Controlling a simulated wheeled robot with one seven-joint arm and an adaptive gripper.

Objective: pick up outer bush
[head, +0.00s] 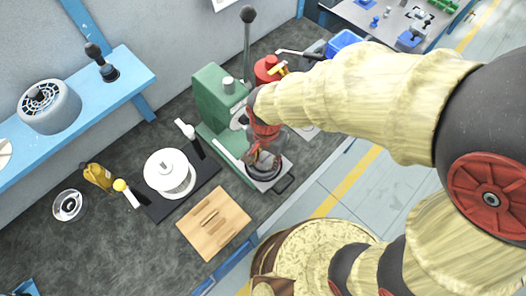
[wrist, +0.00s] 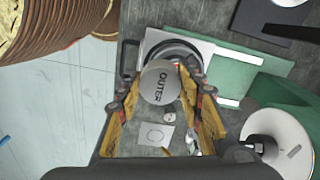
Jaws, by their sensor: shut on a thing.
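The outer bush (wrist: 160,83) is a grey cylinder with OUTER written on its top face, in the middle of the wrist view. My gripper (wrist: 163,100) has one finger on each side of it and is shut on it. A dark round part (wrist: 178,48) shows just behind the bush on a pale plate; I cannot tell whether the bush touches it. In the head view my gripper (head: 264,157) is over the base of the green press (head: 213,95), and the bush cannot be made out there.
A red can (head: 267,68) and a blue bin (head: 343,40) are behind. Bare worktop (head: 90,245) lies at lower left.

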